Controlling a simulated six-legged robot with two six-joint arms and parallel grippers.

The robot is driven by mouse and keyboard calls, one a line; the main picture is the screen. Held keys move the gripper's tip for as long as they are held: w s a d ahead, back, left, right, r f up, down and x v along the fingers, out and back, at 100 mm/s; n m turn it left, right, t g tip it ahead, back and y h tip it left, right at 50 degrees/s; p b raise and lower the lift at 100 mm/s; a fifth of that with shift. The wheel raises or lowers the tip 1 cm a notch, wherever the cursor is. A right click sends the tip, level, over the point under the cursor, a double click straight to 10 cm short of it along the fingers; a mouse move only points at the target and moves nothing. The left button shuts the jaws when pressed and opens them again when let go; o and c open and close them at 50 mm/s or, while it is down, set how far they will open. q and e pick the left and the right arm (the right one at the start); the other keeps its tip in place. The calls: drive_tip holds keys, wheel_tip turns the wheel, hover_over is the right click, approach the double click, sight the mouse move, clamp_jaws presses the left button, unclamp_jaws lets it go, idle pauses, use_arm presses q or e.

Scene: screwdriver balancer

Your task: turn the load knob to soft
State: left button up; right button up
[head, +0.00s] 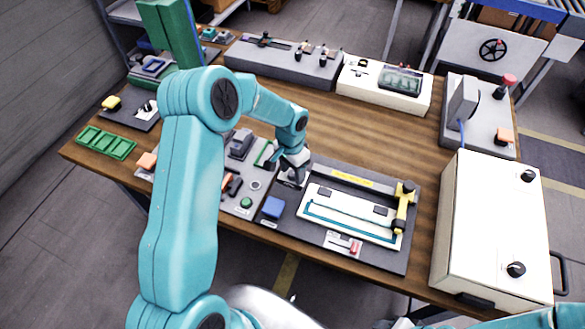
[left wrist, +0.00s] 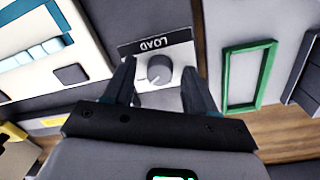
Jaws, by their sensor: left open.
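In the left wrist view the load knob (left wrist: 159,72) is a small round grey knob on a light plate (left wrist: 178,52), whose LOAD lettering appears upside down. My left gripper (left wrist: 160,66) is open, with one finger on each side of the knob. I cannot tell whether either finger touches it. In the head view my left gripper (head: 293,172) points down at the dark panel left of the white-and-blue tray, and the knob is hidden or too small to make out. The soft marking is not readable. My right gripper is out of view.
A green frame (left wrist: 248,76) lies beside the knob plate. On the wooden table (head: 340,150) are a blue block (head: 273,207), a yellow clamp-like part (head: 402,208) and a white cabinet (head: 492,232) at right. Bare wood lies behind the panel.

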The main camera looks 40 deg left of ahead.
use_arm(q)
drive_tip(key=shift+s, duration=0.1)
drive_tip(key=c, duration=0.3)
clamp_jaws()
drive_tip(key=shift+f+n+b, duration=0.15)
drive_tip(key=shift+n+b, duration=0.35)
drive_tip(key=shift+b, duration=0.4)
drive_tip(key=n+b, duration=0.5)
drive_tip(key=shift+f+b, duration=0.1)
drive_tip(key=shift+b, duration=0.25)
drive_tip(key=n+b, duration=0.2)
drive_tip(key=n, duration=0.1)
drive_tip(key=shift+t+b, duration=0.3)
drive_tip(key=shift+b, duration=0.1)
drive_tip(key=shift+r+n+b, duration=0.15)
drive_tip(key=shift+n+b, duration=0.3)
drive_tip(key=shift+n, duration=0.3)
drive_tip(key=shift+r+n+b, duration=0.15)
drive_tip(key=shift+n+b, duration=0.25)
drive_tip(key=shift+n, duration=0.35)
